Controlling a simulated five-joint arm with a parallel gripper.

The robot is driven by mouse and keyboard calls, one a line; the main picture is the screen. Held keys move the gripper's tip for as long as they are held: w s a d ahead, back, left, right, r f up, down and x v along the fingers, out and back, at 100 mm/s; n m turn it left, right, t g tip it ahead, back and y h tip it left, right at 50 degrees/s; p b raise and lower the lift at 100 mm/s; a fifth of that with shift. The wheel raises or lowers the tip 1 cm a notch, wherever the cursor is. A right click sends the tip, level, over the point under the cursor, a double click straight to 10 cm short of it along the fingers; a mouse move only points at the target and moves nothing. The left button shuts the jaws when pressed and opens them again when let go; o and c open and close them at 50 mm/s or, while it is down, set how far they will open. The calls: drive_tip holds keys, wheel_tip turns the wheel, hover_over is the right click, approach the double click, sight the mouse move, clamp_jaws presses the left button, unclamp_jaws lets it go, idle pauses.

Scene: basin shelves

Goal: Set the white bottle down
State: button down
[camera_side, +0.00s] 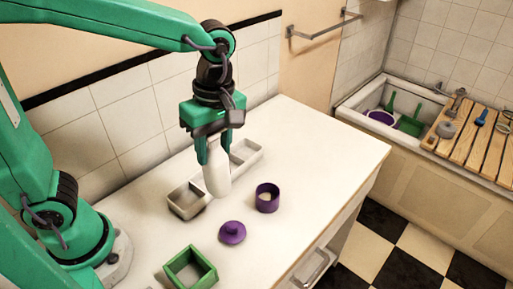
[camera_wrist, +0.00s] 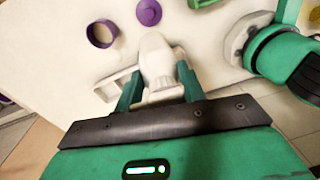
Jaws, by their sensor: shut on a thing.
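The white bottle (camera_side: 216,172) is upright between the fingers of my gripper (camera_side: 215,150) in the side view. My gripper is shut on it, with green fingers on either side. In the wrist view the bottle (camera_wrist: 156,58) lies between the two fingers of my gripper (camera_wrist: 158,88). The bottle hangs in front of a white compartment tray (camera_side: 186,204) on the white counter. I cannot tell whether its base touches anything.
A purple cup (camera_side: 267,198), a purple lid (camera_side: 232,232) and a green square box (camera_side: 190,268) stand on the counter (camera_side: 325,150) near the tray. The counter's right part is clear. A basin (camera_side: 350,108) with a wooden rack (camera_side: 470,140) is at the right.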

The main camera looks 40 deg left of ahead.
drive_tip(key=shift+s+a+f+n, duration=0.1)
drive_tip(key=shift+s+a+n, duration=0.65)
drive_tip(key=shift+n, duration=0.25)
drive_tip(key=w+a+f, duration=0.6)
drive_tip(key=a+f, duration=0.1)
drive_tip(key=a, duration=0.2)
drive_tip(key=shift+w+a+h, duration=0.25)
drive_tip(key=shift+h, duration=0.05)
drive_tip(key=shift+f, duration=2.05)
drive_tip(key=c, duration=0.9)
unclamp_jaws()
drive_tip(key=shift+f, duration=0.1)
drive_tip(key=shift+o, duration=0.2)
